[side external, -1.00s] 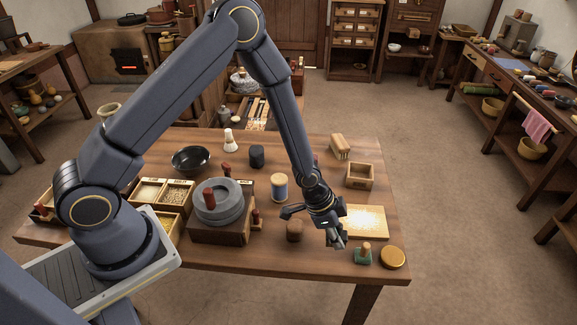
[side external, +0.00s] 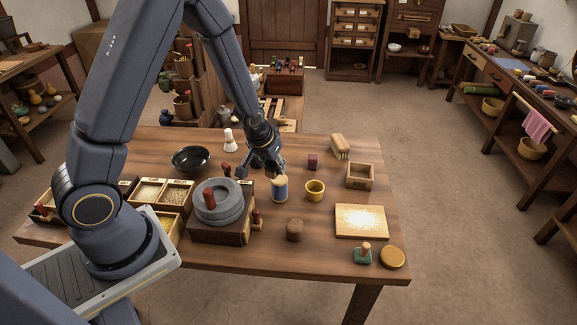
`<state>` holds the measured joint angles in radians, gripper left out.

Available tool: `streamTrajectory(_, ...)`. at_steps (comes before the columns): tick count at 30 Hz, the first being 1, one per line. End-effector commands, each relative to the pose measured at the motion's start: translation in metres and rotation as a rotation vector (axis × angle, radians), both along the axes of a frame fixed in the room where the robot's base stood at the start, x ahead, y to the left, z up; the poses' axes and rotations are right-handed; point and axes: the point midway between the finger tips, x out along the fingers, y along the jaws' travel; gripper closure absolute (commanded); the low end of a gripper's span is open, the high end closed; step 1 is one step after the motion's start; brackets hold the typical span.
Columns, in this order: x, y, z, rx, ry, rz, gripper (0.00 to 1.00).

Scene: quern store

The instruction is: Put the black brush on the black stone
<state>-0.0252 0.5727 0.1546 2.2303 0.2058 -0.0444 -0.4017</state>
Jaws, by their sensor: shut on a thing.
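My gripper (side external: 263,165) is a little above the table, just behind the blue spool. It is shut on a small dark thing, most likely the black brush, whose outline is lost among the dark fingers. I cannot make out the black stone for sure. A squat black cylinder seen earlier behind the spool is now hidden by my gripper. The round dark-grey quern stone (side external: 216,215), with a red-brown handle (side external: 210,198), sits on its wooden base to the left of my gripper, apart from it.
The blue spool (side external: 280,190) stands close in front of my gripper.

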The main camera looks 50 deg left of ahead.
Motion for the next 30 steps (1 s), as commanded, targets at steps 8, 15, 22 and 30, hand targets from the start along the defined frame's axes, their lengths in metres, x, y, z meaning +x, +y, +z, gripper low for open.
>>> streamTrajectory(8, -0.037, 0.117, 0.044, -0.001, -0.004, 0.381, 1.00)
streamTrajectory(15, -0.043, 0.151, 0.053, 0.000, 0.002, 0.454, 1.00)
streamTrajectory(22, 0.007, 0.175, 0.027, 0.000, 0.003, 0.454, 1.00)
streamTrajectory(30, 0.057, 0.199, -0.020, -0.001, 0.003, 0.453, 1.00)
